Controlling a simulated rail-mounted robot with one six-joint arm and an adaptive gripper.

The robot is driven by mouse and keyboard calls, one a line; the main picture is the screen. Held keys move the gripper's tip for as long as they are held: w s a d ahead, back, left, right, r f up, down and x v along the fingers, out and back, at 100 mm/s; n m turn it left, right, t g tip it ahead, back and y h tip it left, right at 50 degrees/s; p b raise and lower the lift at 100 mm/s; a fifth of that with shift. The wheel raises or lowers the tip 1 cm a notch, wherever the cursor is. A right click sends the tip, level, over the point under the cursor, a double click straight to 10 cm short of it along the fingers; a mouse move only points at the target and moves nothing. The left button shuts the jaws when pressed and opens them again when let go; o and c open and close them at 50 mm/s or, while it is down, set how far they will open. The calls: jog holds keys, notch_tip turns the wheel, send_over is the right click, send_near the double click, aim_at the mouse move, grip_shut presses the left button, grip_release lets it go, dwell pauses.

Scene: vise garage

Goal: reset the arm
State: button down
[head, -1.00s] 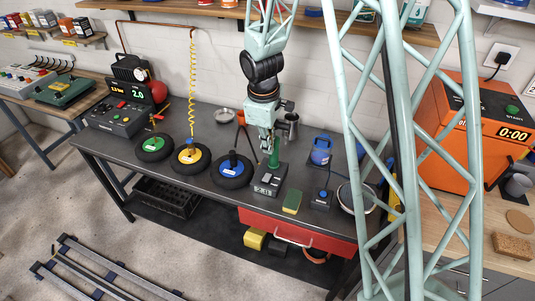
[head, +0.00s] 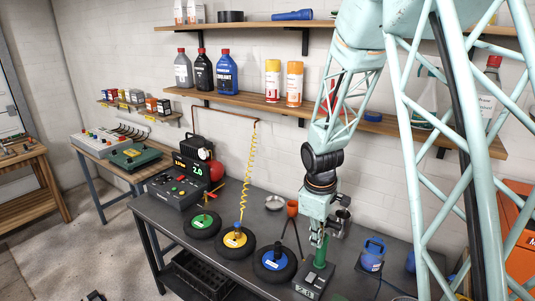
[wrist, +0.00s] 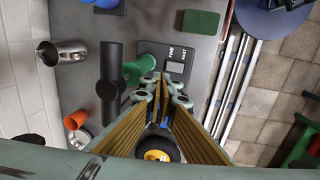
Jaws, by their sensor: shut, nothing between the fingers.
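My gripper (head: 318,232) hangs from my arm over the dark workbench (head: 268,208). It is shut and empty; its fingertips also show in the wrist view (wrist: 162,80). A small scale with a display (head: 313,280) is below it, and a green object (head: 321,253) stands there, just beside or behind the fingertips. In the wrist view, the green object (wrist: 140,68) is left of the fingertips and the scale (wrist: 172,56) lies beyond them. I cannot tell whether the fingers touch the green object.
Several wheels lie on the bench left of my gripper, the nearest with a blue hub (head: 274,263). A metal pitcher (head: 341,221), an orange cup (head: 292,208) and a blue canister (head: 371,255) stand nearby. Shelves with bottles (head: 227,72) are above. A green sponge (wrist: 200,24) lies beyond the scale.

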jog(key=s+d+r+m+t+b, duration=0.15)
jog(key=s+r+m, duration=0.35)
jog(key=s+r, duration=1.4)
jog(key=s+a+r+m+b, duration=0.1)
jog(key=s+r, duration=0.3)
jog(key=s, duration=0.6)
jog(key=s+a+r+m+t+y+b, duration=0.1)
jog(key=s+r+m, duration=0.3)
jog(key=s, duration=0.7)
jog(key=shift+r+b, duration=0.2)
jog(key=shift+b, duration=0.4)
